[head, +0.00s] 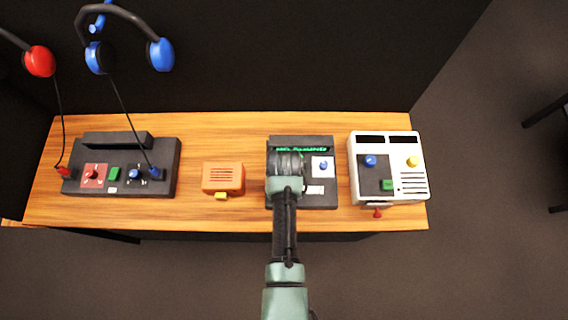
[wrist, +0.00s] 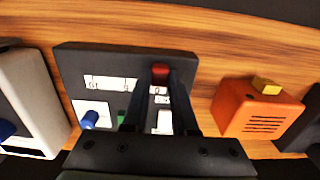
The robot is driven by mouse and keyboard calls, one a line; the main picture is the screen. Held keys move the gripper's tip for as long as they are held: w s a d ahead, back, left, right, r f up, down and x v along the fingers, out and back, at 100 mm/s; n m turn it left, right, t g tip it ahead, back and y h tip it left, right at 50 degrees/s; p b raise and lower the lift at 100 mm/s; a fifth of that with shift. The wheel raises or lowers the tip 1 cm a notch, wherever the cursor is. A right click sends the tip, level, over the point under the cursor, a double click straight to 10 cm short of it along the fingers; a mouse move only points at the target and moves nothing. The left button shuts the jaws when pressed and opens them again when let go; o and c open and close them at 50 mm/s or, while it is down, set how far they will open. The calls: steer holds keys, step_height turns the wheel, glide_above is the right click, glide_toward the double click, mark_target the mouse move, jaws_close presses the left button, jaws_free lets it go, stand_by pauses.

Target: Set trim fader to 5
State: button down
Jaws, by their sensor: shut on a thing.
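The dark trackball panel (head: 318,200) stands on the wooden desk, between an orange box and a white unit. In the wrist view the panel (wrist: 110,62) shows white label strips, a blue knob (wrist: 90,117) and a green button (wrist: 123,116). A small red cap (wrist: 160,70), seemingly the trim fader, lies between my fingertips. My gripper (wrist: 161,82) is shut on this cap. In the head view my gripper (head: 286,165) is over the panel's left half and hides the cap. The fader's scale and reading cannot be made out.
The orange box (head: 223,176) with a yellow button stands left of the panel. The white unit (head: 408,190) stands close on the right. A dark console (head: 125,190) with two plugged headset cables is at far left. Bare desk (head: 250,130) lies behind the boxes.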

steer(key=d, duration=0.5)
steer(key=c, duration=0.7)
jaws_free()
steer(key=shift+a, duration=0.1)
steer(key=shift+r, duration=0.1)
step_height(320, 180, up, 13)
steer(key=shift+f, duration=0.1)
steer(key=shift+w, duration=0.1)
